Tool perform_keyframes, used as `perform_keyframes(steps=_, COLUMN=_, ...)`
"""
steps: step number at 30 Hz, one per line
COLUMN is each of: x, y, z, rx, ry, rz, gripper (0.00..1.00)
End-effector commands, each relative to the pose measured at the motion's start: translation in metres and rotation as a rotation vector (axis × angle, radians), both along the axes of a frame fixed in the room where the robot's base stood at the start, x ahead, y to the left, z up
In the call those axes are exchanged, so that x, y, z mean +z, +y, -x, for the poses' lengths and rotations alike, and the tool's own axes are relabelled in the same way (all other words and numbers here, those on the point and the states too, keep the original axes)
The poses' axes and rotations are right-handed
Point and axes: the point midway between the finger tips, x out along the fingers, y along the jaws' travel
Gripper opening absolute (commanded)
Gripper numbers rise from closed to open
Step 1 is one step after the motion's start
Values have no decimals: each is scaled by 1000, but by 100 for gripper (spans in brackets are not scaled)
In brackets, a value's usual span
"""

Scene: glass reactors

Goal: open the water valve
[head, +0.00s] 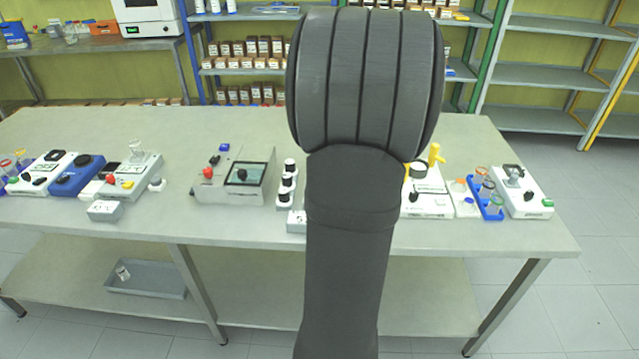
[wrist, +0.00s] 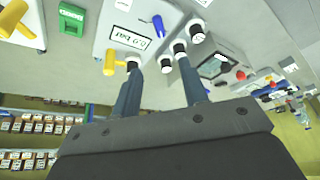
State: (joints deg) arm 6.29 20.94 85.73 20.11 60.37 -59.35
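My gripper (wrist: 159,68) shows in the wrist view with its two dark fingers apart and nothing clamped between them. A black-capped white fitting (wrist: 165,63) appears between the fingertips; I cannot tell whether they touch it. A yellow-handled valve (wrist: 110,62) is left of the left fingertip. A small blue handle (wrist: 159,22) sits farther up, beside a pale unit with a "0.0 bar" display (wrist: 143,37). I see no label showing which is the water valve. In the head view my arm hides the gripper and the bench middle; a yellow handle (head: 436,154) shows to its right.
Several black-capped white fittings (head: 287,182) stand left of my arm, beside a grey device with a dark screen (head: 236,177). A blue rack (head: 487,200) with vials and a white device (head: 521,192) stand at right. The rear of the bench (head: 130,125) is clear.

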Motion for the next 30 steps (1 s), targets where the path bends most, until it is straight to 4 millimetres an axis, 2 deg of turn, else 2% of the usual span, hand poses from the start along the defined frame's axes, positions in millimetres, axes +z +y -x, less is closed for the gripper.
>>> perform_keyframes(steps=5, x=-26, y=8, z=-7, rx=1, ry=5, rz=-1, gripper=40)
perform_keyframes(steps=21, x=-131, y=38, z=-38, rx=1, ry=3, rz=1, gripper=40)
perform_keyframes(steps=27, x=-152, y=44, z=-45, rx=0, ry=1, rz=0, gripper=40)
perform_keyframes(steps=30, x=-155, y=46, z=-46, rx=-1, ry=1, rz=-1, gripper=40)
